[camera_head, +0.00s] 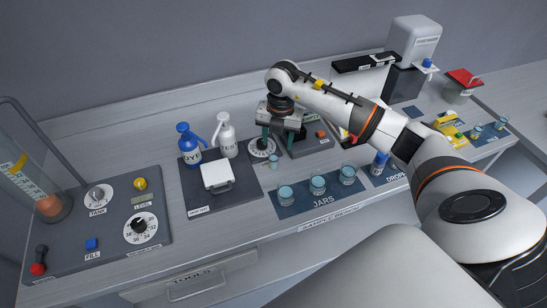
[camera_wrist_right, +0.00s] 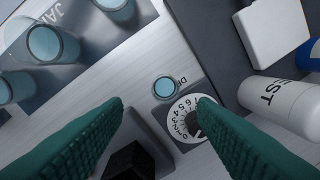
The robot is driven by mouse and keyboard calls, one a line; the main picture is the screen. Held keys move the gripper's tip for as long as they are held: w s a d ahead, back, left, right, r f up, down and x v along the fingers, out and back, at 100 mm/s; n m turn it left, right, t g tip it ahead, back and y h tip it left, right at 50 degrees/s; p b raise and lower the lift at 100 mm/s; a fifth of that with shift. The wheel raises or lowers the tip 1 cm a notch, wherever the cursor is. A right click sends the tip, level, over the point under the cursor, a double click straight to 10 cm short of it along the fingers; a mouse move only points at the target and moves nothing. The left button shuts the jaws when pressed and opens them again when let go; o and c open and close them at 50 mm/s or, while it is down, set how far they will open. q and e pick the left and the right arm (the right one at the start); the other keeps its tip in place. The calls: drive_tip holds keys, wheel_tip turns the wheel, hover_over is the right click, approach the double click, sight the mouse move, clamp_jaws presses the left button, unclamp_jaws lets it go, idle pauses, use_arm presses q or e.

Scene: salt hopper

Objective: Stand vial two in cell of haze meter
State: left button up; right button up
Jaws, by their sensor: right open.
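My right gripper (camera_head: 282,143) points down, open and empty, above the round white dial (camera_head: 262,147). In the right wrist view its green fingers (camera_wrist_right: 160,105) are spread on either side of a small round vessel with blue liquid (camera_wrist_right: 167,88), below the fingertips. That small vessel (camera_head: 273,160) stands beside the dial (camera_wrist_right: 190,118). Small vials (camera_head: 477,131) with blue-green liquid stand on a blue mat at the right end of the bench, beside a yellow device (camera_head: 450,126). I cannot read which is vial two, nor tell which device is the haze meter. My left gripper is out of view.
Three jars (camera_head: 318,184) of blue liquid stand on the JARS mat. Blue (camera_head: 188,146) and white (camera_head: 226,137) bottles stand left of the gripper, behind a white square block (camera_head: 217,176). A grey device with an orange knob (camera_head: 320,133) is close right. My right arm crosses the bench.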

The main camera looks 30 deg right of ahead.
sight(274, 154)
drive_tip(key=f+p, duration=0.1)
drive_tip(key=a+f+p, duration=0.1)
drive_tip(key=f, duration=0.1)
drive_tip(key=shift+f, duration=0.3)
drive_tip(key=shift+w+f, duration=0.1)
drive_tip(key=shift+f, duration=0.5)
drive_tip(key=c, duration=1.1)
drive_tip(key=shift+c, duration=0.2)
drive_tip(key=shift+r, duration=0.15)
